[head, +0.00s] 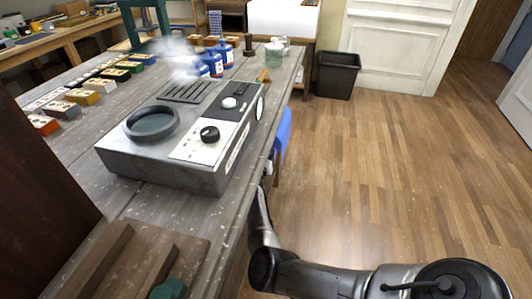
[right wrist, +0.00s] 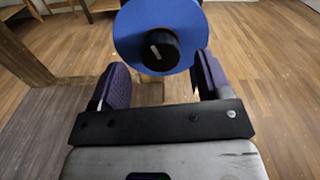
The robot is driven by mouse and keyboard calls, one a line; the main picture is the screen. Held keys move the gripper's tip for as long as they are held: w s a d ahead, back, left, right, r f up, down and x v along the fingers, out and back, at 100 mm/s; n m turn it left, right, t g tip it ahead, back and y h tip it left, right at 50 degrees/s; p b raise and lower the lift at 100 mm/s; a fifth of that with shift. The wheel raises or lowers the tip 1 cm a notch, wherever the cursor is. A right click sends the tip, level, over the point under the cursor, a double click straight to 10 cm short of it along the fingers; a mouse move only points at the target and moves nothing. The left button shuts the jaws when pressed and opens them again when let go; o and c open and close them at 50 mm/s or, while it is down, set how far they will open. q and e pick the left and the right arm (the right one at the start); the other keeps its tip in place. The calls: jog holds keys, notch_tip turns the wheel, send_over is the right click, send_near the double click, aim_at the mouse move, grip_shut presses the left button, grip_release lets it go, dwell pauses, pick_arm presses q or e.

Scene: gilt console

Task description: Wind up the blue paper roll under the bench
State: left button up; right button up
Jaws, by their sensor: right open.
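The blue paper roll (head: 283,130) shows in the head view as a blue strip beside the bench's right edge, mostly hidden below the top. In the right wrist view its round blue end (right wrist: 132,28) faces me, with a black knob (right wrist: 152,49) bearing a pale mark at its centre. My right gripper (right wrist: 160,64) is open, its two purple-padded fingers apart and the knob in line between them. I see no contact with the knob. In the head view my right arm reaches to the bench's edge. My left gripper is not in view.
A grey machine (head: 125,160) with dials stands on the bench (head: 222,222). Blue bottles (head: 214,65), small coloured blocks (head: 82,96) and a wooden rack (head: 125,250) are also on it. A black bin (head: 338,76) stands beyond. The wooden floor (head: 370,160) to the right is clear.

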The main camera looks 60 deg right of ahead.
jog(key=shift+b+x, duration=0.45)
jog(key=shift+x, duration=0.95)
jog(key=c, duration=0.9)
jog(key=shift+c, duration=0.2)
